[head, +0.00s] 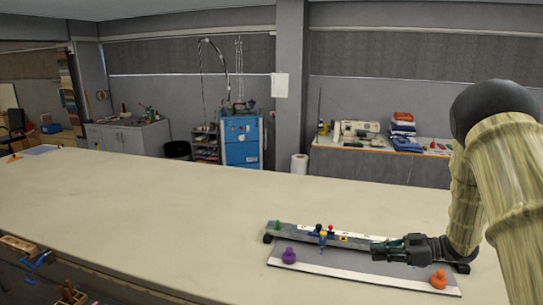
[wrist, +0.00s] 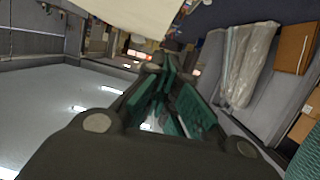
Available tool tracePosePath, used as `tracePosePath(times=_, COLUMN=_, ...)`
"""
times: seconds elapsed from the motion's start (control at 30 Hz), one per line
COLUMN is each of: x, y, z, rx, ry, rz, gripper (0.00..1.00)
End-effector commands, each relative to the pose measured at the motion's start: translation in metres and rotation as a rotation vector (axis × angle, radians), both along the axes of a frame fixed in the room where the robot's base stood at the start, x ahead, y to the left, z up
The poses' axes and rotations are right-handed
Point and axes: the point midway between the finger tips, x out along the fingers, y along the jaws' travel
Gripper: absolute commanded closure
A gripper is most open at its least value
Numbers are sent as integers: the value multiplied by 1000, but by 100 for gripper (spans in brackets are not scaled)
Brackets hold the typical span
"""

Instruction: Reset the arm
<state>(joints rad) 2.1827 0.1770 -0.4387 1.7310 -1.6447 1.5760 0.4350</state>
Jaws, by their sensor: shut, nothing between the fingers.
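My gripper (head: 384,248) is in the right part of the head view, at the end of my arm, and shows in front of or above a long grey board assembly (head: 335,268) on the table. Its fingers point left and are shut with nothing between them. In the wrist view my gripper (wrist: 155,75) shows dark green and black fingers close together, with the room tilted behind them. I cannot tell its exact height above the board.
The cloth table (head: 180,205) is mostly clear at left and middle. On the board are a purple knob (head: 289,256), an orange knob (head: 438,279), a green piece (head: 278,225) and small coloured pieces (head: 323,232). A blue cabinet (head: 241,142) stands behind.

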Motion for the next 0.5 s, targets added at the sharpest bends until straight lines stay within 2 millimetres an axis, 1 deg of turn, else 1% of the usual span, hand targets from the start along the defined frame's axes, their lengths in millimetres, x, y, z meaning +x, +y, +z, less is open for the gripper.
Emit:
tracePosePath(times=0.03, x=0, y=4, z=-8, rx=1, ry=5, rz=-17, gripper=100)
tracePosePath(times=0.17, x=1, y=12, z=-26, rx=6, ry=14, rz=-75, gripper=100)
tracePosePath(times=0.37, x=-2, y=26, z=-61, rx=6, ry=41, rz=-192, gripper=100)
tracePosePath(times=0.47, x=-5, y=35, z=-87, rx=0, ry=68, rz=-268, gripper=100)
tracePosePath(times=0.5, x=-7, y=40, z=-100, rx=-5, ry=85, rz=-304, gripper=100)
